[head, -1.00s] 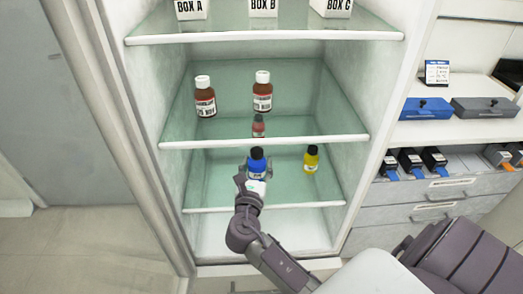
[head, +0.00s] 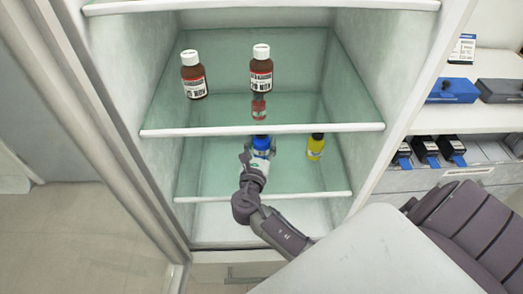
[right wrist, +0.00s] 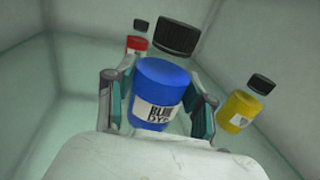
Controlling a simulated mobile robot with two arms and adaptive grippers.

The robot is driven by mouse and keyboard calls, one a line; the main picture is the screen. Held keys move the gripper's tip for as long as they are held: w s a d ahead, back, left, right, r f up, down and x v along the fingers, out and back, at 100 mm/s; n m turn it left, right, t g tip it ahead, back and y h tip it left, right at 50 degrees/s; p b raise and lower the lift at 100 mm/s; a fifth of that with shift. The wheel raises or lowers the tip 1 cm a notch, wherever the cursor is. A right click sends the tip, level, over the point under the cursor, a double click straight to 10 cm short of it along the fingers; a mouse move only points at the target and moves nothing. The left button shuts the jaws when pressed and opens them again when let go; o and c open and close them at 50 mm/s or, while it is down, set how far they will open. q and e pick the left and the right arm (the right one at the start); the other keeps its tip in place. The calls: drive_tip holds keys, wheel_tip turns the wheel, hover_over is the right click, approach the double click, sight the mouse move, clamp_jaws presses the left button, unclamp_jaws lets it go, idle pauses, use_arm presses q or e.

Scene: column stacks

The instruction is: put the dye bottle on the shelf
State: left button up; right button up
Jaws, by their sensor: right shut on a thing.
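A blue dye bottle with a black cap (right wrist: 163,88) is between the fingers of my right gripper (right wrist: 158,105), which is shut on it. Its label reads BLUE DYE. In the head view the blue bottle (head: 261,146) is at the lower glass shelf (head: 230,197), inside the cabinet, with its cap partly behind the shelf edge above. My right gripper (head: 257,163) reaches in from below. A yellow bottle (head: 315,147) stands to the right and also shows in the right wrist view (right wrist: 241,108). A red bottle (right wrist: 136,45) stands behind to the left. My left gripper is not in view.
Two brown bottles (head: 193,75) (head: 261,70) stand on the glass shelf above, whose white front edge (head: 265,130) is just over my right gripper. The cabinet side walls are close on both sides.

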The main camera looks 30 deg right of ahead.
sight(262, 150)
wheel_tip(262, 150, down, 3)
drive_tip(key=shift+r, duration=0.15)
drive_tip(key=shift+f, duration=0.2)
drive_tip(key=shift+f+b, duration=0.15)
drive_tip(key=shift+b, duration=0.2)
drive_tip(key=o, duration=1.3)
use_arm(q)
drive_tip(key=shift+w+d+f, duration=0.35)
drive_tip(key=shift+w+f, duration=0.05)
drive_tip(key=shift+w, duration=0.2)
use_arm(e)
drive_tip(key=shift+r, duration=0.2)
use_arm(q)
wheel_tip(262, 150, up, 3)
drive_tip(key=p, duration=0.2)
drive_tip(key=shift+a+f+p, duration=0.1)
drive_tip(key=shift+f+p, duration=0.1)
drive_tip(key=shift+p, duration=0.15)
use_arm(e)
drive_tip(key=v, duration=1.2)
